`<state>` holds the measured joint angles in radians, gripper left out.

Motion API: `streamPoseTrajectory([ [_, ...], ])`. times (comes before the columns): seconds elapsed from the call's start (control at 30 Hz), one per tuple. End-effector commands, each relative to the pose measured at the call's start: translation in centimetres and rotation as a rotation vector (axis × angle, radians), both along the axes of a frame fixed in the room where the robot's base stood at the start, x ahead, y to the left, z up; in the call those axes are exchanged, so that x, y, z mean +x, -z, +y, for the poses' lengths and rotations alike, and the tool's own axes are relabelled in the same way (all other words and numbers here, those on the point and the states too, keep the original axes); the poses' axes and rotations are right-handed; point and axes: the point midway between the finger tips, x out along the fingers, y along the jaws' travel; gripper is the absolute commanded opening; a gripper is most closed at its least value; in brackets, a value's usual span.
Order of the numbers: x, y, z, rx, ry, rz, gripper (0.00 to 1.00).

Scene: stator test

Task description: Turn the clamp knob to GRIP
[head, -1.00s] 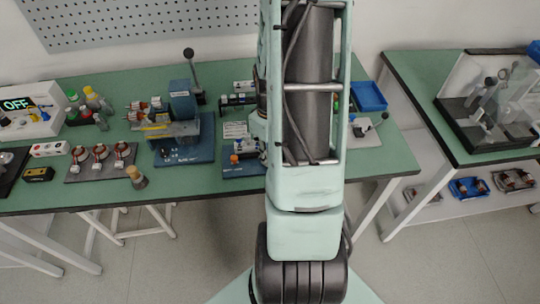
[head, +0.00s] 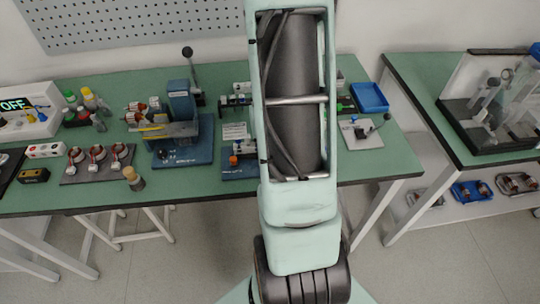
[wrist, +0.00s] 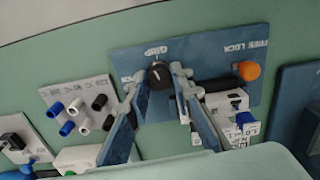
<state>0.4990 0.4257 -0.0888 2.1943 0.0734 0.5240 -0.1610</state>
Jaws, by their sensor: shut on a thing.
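The clamp knob (wrist: 159,75) is a small black round knob with a pale pointer mark, on a blue plate (wrist: 205,68) in the wrist view. The word GRIP is printed just above it, and the mark points roughly up toward that word. A partly hidden label is to its left. My gripper (wrist: 160,84) has a finger on each side of the knob and is shut on it. In the head view the blue plate (head: 238,173) is on the green bench, and my arm hides the knob and gripper.
An orange knob (wrist: 249,71) marked WIRE LOCK is on the same plate, right of my gripper. A white block (wrist: 226,103) is close to my right finger. A pale board with blue, white and black posts (wrist: 82,108) is at left. A blue base with a lever machine (head: 183,153) stands left on the bench.

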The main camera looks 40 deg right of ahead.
Motion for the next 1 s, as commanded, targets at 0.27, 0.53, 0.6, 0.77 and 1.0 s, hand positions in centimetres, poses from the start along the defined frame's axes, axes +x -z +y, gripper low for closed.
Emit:
streamPoseTrajectory([
  [0.27,0.0,-0.1,0.0,0.000,0.016,-0.001,0.00],
  [0.53,0.0,-0.1,0.0,0.000,0.015,-0.001,0.25],
  [0.6,0.0,-0.1,0.0,0.000,0.015,-0.001,0.29],
  [0.77,0.0,0.0,0.0,0.000,0.014,0.000,0.29],
  [1.0,0.1,-1.2,0.0,-0.001,0.013,-0.003,0.29],
])
